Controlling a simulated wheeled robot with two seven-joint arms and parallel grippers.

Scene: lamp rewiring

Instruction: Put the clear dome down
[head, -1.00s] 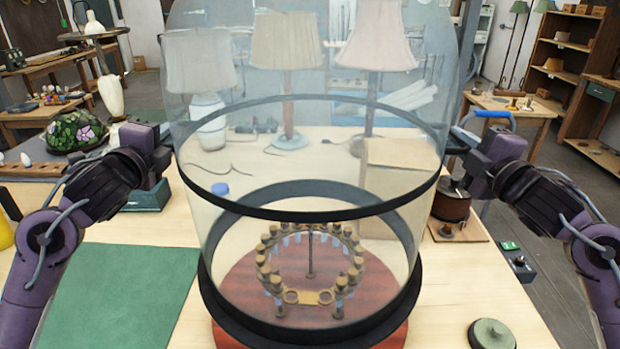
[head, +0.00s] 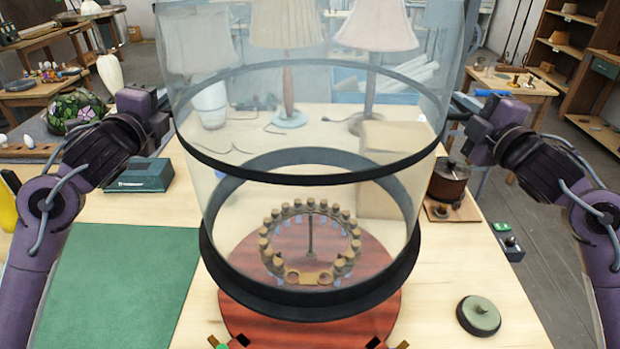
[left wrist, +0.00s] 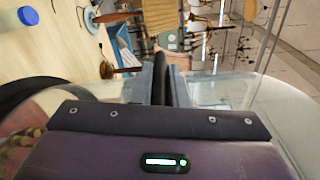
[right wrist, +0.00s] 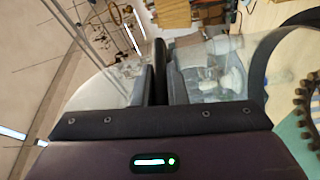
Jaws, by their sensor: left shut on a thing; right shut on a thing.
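The clear dome (head: 300,178) is a tall see-through cylinder with black bands, upright in the middle of the head view. My left gripper (head: 170,122) is shut on its left side and my right gripper (head: 455,130) on its right side. The dome wall also shows in the left wrist view (left wrist: 250,95) and the right wrist view (right wrist: 98,92). Through it I see a brass ring of small cups (head: 310,275) around a dark post. A round reddish wooden base (head: 300,318) lies below and reaches out in front of the dome's lower rim. I cannot tell whether they touch.
A green mat (head: 120,285) lies at the left and a green box (head: 140,175) behind it. A round green lid (head: 479,315) and a brown pot (head: 449,180) stand at the right. Shaded lamps (head: 288,60) stand behind the dome. The table front right is mostly clear.

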